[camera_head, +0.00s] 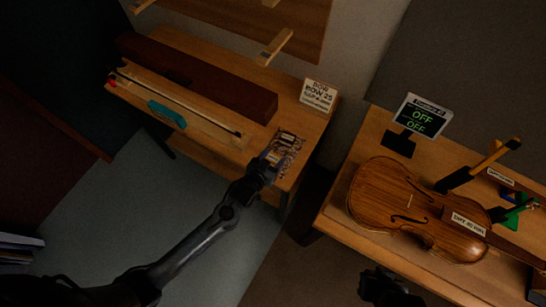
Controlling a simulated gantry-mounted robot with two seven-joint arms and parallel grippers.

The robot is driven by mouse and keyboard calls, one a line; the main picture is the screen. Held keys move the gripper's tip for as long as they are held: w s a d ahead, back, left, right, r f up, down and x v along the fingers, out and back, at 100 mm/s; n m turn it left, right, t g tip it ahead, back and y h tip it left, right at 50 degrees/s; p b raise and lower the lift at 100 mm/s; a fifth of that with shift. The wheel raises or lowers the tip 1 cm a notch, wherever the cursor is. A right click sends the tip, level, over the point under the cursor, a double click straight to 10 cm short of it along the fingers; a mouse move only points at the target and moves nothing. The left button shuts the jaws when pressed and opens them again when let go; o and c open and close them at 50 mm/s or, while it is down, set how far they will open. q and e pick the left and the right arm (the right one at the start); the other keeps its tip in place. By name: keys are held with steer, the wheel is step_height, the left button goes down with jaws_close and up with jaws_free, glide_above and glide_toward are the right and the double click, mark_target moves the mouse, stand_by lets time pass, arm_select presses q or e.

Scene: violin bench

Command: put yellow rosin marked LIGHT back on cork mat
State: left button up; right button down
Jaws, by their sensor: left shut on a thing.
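The cork mat (291,141), a small speckled brown patch, lies at the near right end of the left bench. My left gripper (270,163) reaches in from the lower left to the mat's near edge. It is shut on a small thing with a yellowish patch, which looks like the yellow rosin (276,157). The thing is mostly hidden by the fingers, and its LIGHT marking cannot be read. I cannot tell whether it touches the mat. My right gripper (385,288) is dark at the bottom edge, away from the mat; its jaws are unclear.
A long brown case (200,75), a bow (180,103) and a teal block (167,114) lie on the left bench. A bow sign (318,95) stands behind the mat. The right bench holds a violin (420,212) and an OFF display (422,116). A gap separates the benches.

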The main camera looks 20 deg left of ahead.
arm_select(q)
steer(key=shift+f, duration=0.4)
stand_by(0.8)
steer(key=o, duration=1.1)
steer(key=shift+o, duration=0.2)
steer(key=s+a+r+g+y+p, duration=0.1)
steer(key=s+a+r+g, duration=0.2)
steer(key=s, duration=0.6)
steer(key=s+a+r+g, duration=0.1)
steer(key=s+r+g, duration=0.35)
steer(key=s, duration=0.35)
steer(key=s+a+r+g+y+p, duration=0.15)
steer(key=s+r, duration=0.25)
steer(key=s, duration=0.5)
step_height(320, 180, up, 22)
steer(key=p, duration=2)
steer(key=shift+w+a+g+h+p, duration=0.25)
steer(key=shift+a+g+h+p, duration=0.1)
steer(key=shift+h, duration=0.1)
